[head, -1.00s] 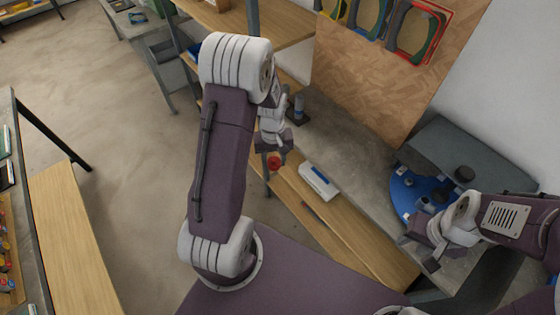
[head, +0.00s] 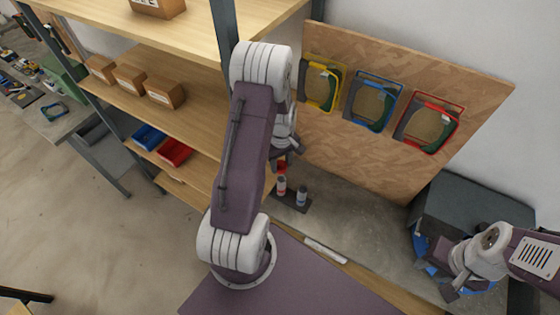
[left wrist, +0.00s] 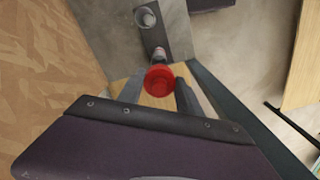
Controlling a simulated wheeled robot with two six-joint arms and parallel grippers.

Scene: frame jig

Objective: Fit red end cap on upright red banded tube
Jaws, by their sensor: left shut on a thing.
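The red end cap (head: 281,168) is held between the fingers of my left gripper (head: 284,158). In the left wrist view the cap (left wrist: 159,80) sits between the two finger tips. The upright red banded tube (head: 281,186) stands on a dark base (head: 292,203), just below the cap in the head view. In the left wrist view a tube top (left wrist: 158,55) shows just beyond the cap, partly covered by it. The gap between cap and tube cannot be judged. My right gripper (head: 440,280) looks open and empty at the lower right.
A blue banded tube (head: 301,194) stands beside the red one on the same base. A shelf post (head: 224,40) rises close to my left arm.

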